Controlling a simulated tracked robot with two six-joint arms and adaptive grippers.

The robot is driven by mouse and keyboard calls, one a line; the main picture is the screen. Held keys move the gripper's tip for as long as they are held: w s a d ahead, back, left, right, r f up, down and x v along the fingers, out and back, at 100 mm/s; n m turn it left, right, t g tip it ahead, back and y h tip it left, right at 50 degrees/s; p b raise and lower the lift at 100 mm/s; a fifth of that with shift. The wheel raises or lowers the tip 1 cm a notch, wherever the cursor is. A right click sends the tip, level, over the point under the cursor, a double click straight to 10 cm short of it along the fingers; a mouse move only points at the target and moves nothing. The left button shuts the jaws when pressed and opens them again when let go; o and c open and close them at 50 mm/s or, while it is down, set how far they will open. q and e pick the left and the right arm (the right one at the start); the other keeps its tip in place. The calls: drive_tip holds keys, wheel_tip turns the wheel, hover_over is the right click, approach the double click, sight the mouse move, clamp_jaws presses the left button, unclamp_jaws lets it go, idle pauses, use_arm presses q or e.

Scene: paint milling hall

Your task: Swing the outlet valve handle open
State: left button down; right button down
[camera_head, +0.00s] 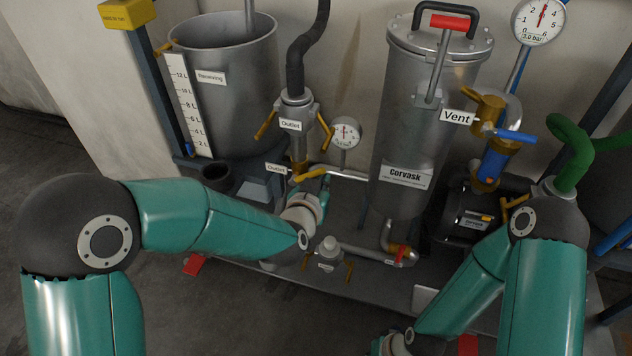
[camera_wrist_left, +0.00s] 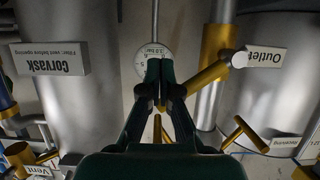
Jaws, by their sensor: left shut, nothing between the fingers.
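The yellow outlet valve handle (camera_head: 311,174) sits low on the outlet pipe, beside an "Outlet" label (camera_head: 278,169). In the left wrist view, upside down, the same yellow handle (camera_wrist_left: 207,76) slants from its pivot by the "Outlet" label (camera_wrist_left: 265,57) down toward my fingers. My left gripper (camera_head: 325,188) is at the handle's free end, its fingers partly hidden by my wrist. In the wrist view the left gripper (camera_wrist_left: 154,82) is shut and empty beside the handle; I cannot tell if they touch. My right gripper is out of view, below the picture.
A steel receiving tank (camera_head: 225,95) stands left and the Corvask filter vessel (camera_head: 415,125) right. A small gauge (camera_head: 345,132) is behind the handle. A second outlet fitting (camera_head: 293,120) with yellow levers is above.

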sight(312, 174)
use_arm(q)
drive_tip(key=shift+a+r, duration=0.1)
drive_tip(key=shift+r, duration=0.2)
drive_tip(key=shift+w+a+r+p, duration=0.15)
drive_tip(key=shift+r+p, duration=0.1)
drive_tip(key=shift+r, duration=0.15)
drive_tip(key=shift+a+r+p, duration=0.15)
drive_tip(key=shift+r+p, duration=0.05)
drive_tip(key=shift+r, duration=0.15)
drive_tip(key=shift+a, duration=0.1)
drive_tip(key=shift+w+a+r+p, duration=0.2)
drive_tip(key=shift+a+r+p, duration=0.15)
drive_tip(key=shift+a+r, duration=0.25)
drive_tip(key=shift+d, duration=0.1)
drive_tip(key=shift+r, duration=0.1)
